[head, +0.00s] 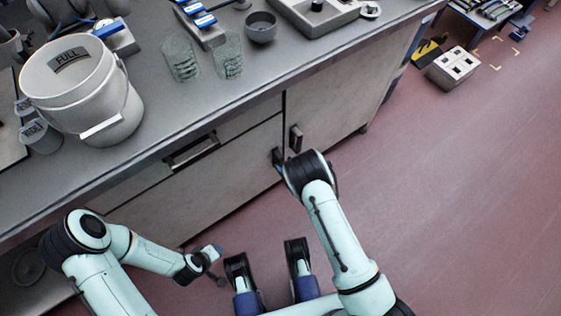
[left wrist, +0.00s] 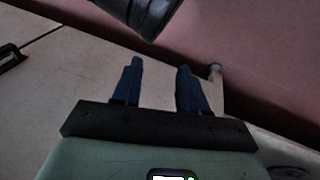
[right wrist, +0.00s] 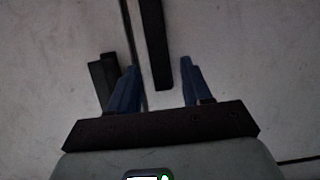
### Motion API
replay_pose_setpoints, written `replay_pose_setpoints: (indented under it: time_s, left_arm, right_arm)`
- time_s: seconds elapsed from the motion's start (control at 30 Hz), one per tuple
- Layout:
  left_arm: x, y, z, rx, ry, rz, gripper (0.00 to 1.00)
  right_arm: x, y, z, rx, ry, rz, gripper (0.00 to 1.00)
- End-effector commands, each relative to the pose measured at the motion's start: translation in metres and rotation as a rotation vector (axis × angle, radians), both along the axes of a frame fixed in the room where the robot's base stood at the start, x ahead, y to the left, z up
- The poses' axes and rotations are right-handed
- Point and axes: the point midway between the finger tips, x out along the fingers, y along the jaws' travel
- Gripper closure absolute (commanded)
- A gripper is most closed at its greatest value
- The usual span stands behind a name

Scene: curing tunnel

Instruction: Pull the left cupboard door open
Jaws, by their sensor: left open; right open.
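The left cupboard door (head: 220,178) is a pale grey panel under the bench and looks shut or nearly so. Its dark bar handle (head: 277,156) is by the seam. My right gripper (head: 279,165) is at this handle, partly hidden by its own arm. In the right wrist view the open fingers (right wrist: 158,66) stand either side of the handle (right wrist: 155,45); contact cannot be told. The right door's handle (head: 296,138) is just beside it. My left gripper (head: 217,252) is open and empty, low in front of the cupboard; its fingers also show in the left wrist view (left wrist: 159,68).
A drawer handle (head: 190,152) is above the left door. A white bucket (head: 90,100), glass beakers (head: 228,58) and a dark bowl (head: 261,27) stand on the bench top (head: 185,110).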

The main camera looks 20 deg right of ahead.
Motion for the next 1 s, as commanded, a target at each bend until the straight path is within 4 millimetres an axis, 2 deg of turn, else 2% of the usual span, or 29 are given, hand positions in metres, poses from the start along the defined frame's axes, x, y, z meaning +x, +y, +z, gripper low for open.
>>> replay_pose_setpoints:
  time_s: [0.1,0.23,0.6,0.63,0.77,0.8,1.0]
  left_arm:
    - [0.001,0.004,-0.011,0.008,0.004,0.008,0.57]
    - [-0.012,0.005,-0.021,0.004,0.046,0.008,0.57]
    - [-0.017,0.006,-0.023,0.003,0.061,0.008,0.57]
    - [-0.017,0.006,-0.023,0.003,0.061,0.008,0.57]
    - [-0.017,0.006,-0.023,0.003,0.061,0.008,0.57]
    - [-0.017,0.006,-0.023,0.003,0.061,0.008,0.57]
    - [-0.017,0.006,-0.023,0.002,0.061,0.008,0.57]
  right_arm:
    - [0.017,0.007,-0.01,0.0,0.001,0.003,0.51]
    - [0.028,0.01,-0.014,0.0,0.001,0.0,0.51]
    - [0.034,0.012,-0.015,0.001,0.002,-0.002,0.51]
    - [0.034,0.012,-0.015,0.001,0.002,-0.002,0.54]
    - [0.033,0.012,-0.015,0.001,0.002,-0.002,0.97]
    - [0.033,0.012,-0.015,0.001,0.002,-0.002,1.0]
    - [0.033,0.013,-0.015,0.0,0.002,-0.003,1.0]
